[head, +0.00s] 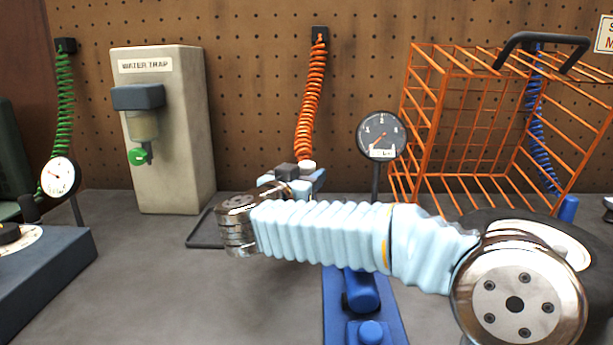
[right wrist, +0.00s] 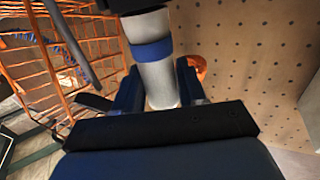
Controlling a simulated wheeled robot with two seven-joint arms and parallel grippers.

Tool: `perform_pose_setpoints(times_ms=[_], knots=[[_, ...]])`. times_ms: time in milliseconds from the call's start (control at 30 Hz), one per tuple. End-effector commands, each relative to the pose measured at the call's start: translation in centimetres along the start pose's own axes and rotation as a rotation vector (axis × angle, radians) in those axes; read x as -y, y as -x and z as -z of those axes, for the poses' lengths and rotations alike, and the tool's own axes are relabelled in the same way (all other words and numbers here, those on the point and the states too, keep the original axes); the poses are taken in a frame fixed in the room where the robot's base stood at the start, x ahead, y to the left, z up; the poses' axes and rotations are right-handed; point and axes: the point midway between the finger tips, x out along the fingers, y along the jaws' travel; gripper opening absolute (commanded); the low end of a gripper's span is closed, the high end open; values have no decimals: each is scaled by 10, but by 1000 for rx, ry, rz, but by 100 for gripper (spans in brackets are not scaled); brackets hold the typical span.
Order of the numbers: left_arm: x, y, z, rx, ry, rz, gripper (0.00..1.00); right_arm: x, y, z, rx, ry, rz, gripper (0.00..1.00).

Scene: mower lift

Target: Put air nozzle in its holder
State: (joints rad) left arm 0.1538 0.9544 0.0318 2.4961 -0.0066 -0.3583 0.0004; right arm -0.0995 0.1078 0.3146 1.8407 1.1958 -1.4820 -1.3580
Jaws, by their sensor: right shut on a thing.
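My right gripper (head: 298,180) reaches in from the right in the head view and is shut on the air nozzle. In the right wrist view the nozzle (right wrist: 157,78) is a white cylinder with a blue band, between the two dark fingers (right wrist: 160,90). In the head view only a small white part of it (head: 308,166) shows, just below an orange coiled hose (head: 309,100); the rest is hidden by my gripper and arm. I cannot tell which part is its holder. A blue plate with blue fittings (head: 335,325) lies partly behind my forearm. My left gripper is out of view.
A water trap (head: 170,160) stands at the back left, with a dark frame (head: 203,244) at its foot. A round gauge (head: 381,136) stands right of the hose, and an orange wire basket (head: 430,110) is at the back right.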

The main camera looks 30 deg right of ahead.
Motion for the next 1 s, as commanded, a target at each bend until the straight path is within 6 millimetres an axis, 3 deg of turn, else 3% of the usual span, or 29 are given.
perform_pose_setpoints(times_ms=[167, 200, 233, 567, 1000], knots=[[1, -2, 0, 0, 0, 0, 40, 0, 0, -4, -1, 0, 0, 7], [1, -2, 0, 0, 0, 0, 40, 0, 0, -3, -1, -1, 0, 45], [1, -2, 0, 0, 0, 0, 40, 0, 0, -3, -1, -1, 0, 50], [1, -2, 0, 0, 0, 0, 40, 0, 2, -3, 0, 0, 1, 51], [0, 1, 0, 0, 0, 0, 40, 1, 41, -3, 0, 0, 2, 51]])
